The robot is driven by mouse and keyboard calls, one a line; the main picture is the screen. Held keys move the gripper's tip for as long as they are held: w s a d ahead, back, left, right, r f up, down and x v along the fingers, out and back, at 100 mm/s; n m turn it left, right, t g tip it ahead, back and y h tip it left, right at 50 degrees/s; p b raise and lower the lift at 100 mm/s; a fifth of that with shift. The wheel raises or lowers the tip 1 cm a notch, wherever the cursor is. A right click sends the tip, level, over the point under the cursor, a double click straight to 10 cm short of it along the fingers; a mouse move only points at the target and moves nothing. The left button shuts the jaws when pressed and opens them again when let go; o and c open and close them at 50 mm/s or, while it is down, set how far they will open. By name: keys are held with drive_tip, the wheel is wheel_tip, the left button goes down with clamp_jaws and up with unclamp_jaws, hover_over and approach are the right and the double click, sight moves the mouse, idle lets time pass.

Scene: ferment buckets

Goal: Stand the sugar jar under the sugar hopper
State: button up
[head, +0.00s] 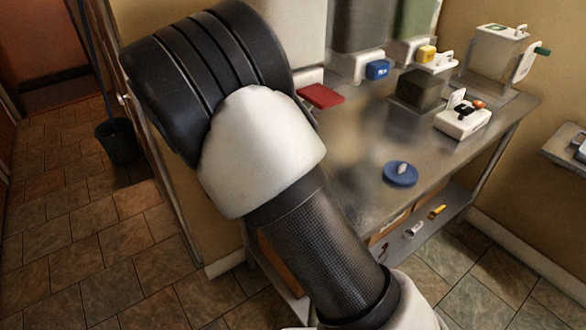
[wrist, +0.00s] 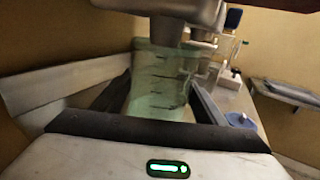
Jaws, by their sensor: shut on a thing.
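In the wrist view, my gripper (wrist: 160,88) is shut on a pale green, see-through jar (wrist: 158,96) with dark level marks, which I take to be the sugar jar. The jar looks roughly upright between the two dark fingers. A grey hopper spout (wrist: 167,30) shows just above and behind its rim; I cannot tell whether they touch or line up. The jar's base is hidden by my gripper. In the head view my arm hides the gripper and jar. Hoppers there include a dark grey one (head: 361,25) and a green one (head: 416,18). I cannot tell which holds sugar.
The steel table (head: 350,150) bears a red piece (head: 320,96), a blue round lid (head: 400,174), a dark block (head: 418,91), a white device (head: 462,117) and a clear container (head: 494,52). A lower shelf holds small items. A bucket (head: 117,143) stands on the floor at left.

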wheel_tip(320, 180, down, 6)
drive_tip(key=shift+w+a+r+b, duration=0.1)
drive_tip(key=shift+a+r+b, duration=0.1)
drive_tip(key=shift+b, duration=0.35)
drive_tip(key=shift+d+f+b, duration=0.1)
drive_tip(key=shift+f+b, duration=0.25)
drive_tip(key=shift+f, duration=1.65)
drive_tip(key=shift+f, duration=0.1)
drive_tip(key=shift+f, duration=0.15)
drive_tip(key=o, duration=1.4)
